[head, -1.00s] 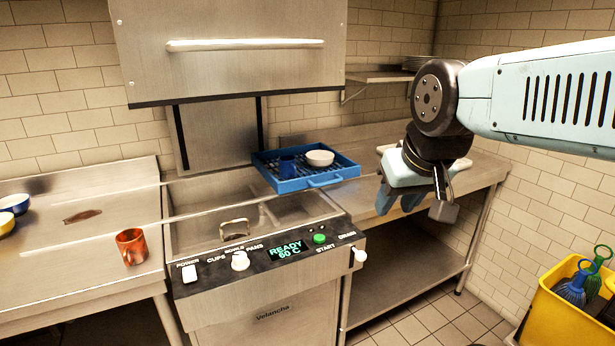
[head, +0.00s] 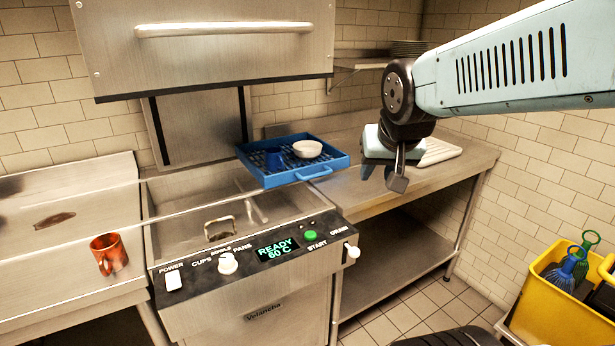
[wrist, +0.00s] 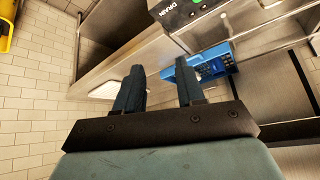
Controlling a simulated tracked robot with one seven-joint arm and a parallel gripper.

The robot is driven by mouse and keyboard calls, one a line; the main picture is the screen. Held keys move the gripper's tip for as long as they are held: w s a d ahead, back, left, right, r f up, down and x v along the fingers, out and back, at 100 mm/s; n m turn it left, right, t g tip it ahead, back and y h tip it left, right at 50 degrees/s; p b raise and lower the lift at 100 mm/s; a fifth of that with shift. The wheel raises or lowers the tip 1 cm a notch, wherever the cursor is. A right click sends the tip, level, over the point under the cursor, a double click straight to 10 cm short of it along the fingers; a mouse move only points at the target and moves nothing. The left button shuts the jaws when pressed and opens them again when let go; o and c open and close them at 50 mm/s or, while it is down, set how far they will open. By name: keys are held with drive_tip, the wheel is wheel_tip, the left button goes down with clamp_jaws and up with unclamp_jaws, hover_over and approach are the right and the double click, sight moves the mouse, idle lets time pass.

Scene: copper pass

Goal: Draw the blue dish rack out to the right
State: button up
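The blue dish rack (head: 284,181) sits over the right end of the open dishwasher basin, its right part reaching to the steel counter on the right. The rack also shows in the wrist view (wrist: 222,58), beyond the fingers. The two fingers (wrist: 158,88) are apart with nothing between them.
The dishwasher hood (head: 205,45) is raised above the rack. An orange mug (head: 109,254) stands on the left counter.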

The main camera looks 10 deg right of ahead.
drive_tip(key=w+d+f+m+t, duration=0.2)
drive_tip(key=w+f+m, duration=0.15)
drive_tip(key=w, duration=0.85)
drive_tip(key=m+t+y, duration=0.6)
drive_tip(key=m, duration=0.3)
approach(315, 177)
drive_tip(key=x, duration=1.1)
clamp_jaws()
drive_tip(key=shift+d+f, duration=0.1)
